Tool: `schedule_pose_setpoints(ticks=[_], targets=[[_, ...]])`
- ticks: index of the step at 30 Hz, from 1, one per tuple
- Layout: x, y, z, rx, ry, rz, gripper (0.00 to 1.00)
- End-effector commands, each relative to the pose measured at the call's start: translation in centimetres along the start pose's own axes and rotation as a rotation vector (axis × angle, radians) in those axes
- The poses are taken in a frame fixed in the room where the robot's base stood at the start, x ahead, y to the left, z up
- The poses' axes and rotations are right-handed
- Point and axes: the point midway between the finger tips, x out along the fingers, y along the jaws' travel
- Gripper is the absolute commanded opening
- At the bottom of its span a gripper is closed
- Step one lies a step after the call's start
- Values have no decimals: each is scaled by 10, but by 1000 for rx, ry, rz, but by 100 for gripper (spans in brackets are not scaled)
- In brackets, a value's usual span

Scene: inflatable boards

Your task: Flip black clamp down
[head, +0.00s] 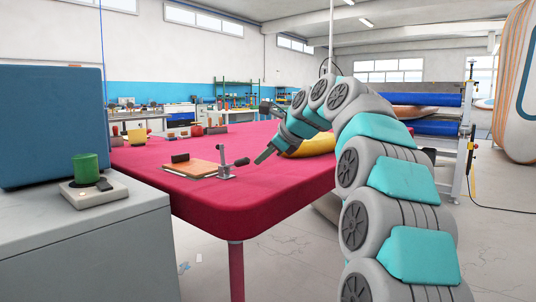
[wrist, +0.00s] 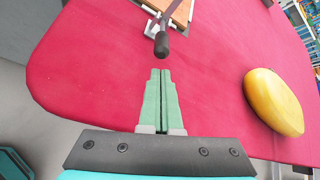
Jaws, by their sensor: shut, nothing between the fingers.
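The clamp (head: 226,172) is a small grey metal toggle at the right edge of a wooden board (head: 192,170) on the red table. Its handle ends in a black grip (head: 242,161) that points right, toward my gripper. In the wrist view the black grip (wrist: 161,45) lies just ahead of my fingertips, with a small gap, and the clamp's metal base (wrist: 151,27) is beyond it. My gripper (head: 263,157) is shut and empty, close to the right of the grip. It also shows in the wrist view (wrist: 160,73), with its green fingers pressed together.
A black block (head: 180,158) sits on the wooden board. A yellow rounded object (head: 315,146) lies on the red table (head: 275,193), to the right of my fingers in the wrist view (wrist: 273,101).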

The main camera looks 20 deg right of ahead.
Motion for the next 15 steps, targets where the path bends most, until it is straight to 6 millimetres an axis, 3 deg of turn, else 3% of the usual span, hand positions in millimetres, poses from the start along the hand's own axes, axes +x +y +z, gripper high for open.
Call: schedule_pose_setpoints(ticks=[7,15], targets=[[44,1,-2,0,3,5,0],[53,0,0,-1,0,1,0]])
